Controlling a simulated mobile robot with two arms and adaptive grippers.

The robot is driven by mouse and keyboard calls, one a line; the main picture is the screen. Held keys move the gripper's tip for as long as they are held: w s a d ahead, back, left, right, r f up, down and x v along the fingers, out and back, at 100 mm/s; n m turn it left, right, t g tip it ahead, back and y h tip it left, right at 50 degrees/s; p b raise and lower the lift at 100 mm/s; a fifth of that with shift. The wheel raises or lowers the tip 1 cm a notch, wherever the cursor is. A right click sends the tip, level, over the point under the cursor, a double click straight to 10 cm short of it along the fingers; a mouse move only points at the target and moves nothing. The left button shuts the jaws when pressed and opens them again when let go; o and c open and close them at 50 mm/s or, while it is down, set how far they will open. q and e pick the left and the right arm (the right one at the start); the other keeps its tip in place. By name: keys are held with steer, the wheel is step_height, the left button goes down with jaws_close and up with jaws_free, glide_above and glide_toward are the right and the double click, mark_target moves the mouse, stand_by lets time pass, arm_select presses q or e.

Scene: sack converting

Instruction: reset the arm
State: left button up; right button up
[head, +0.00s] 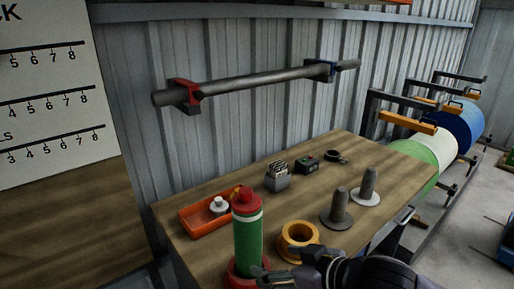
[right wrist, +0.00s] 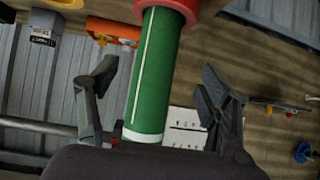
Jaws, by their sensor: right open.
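My right gripper (head: 274,264) is at the bottom of the head view, beside the lower part of a green cylinder (head: 248,237) with a red top and a red base. In the right wrist view my right gripper (right wrist: 158,74) is open, with its two dark fingers spread apart. The green cylinder (right wrist: 154,75) shows between the fingers in that picture; I see no finger touching it. My left gripper is not in view.
The wooden table (head: 310,173) holds an orange tray (head: 190,228), a yellow spool (head: 298,239), a card holder (head: 278,181) and two grey spindles (head: 340,208). A bar (head: 255,81) hangs on the wall behind. Large rolls (head: 437,140) stand at right.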

steer(key=s+d+f+m+g+h, duration=0.2)
steer(key=s+d+f+m+h, duration=0.1)
steer(key=s+d+f, duration=0.55)
steer(key=s+d+f+m+g+h, duration=0.3)
steer(key=s+d+f+h, duration=0.15)
steer(key=s+f, duration=0.75)
step_height(320, 180, down, 28)
steer(key=d+g+p, duration=0.1)
steer(key=s+d+f+g+p, duration=0.1)
steer(key=s+d+f, duration=0.2)
steer(key=s+f, duration=1.1)
steer(key=s, duration=0.3)
steer(key=shift+f+n+g, duration=0.25)
steer(key=shift+n+g, duration=0.05)
steer(key=shift+d, duration=0.1)
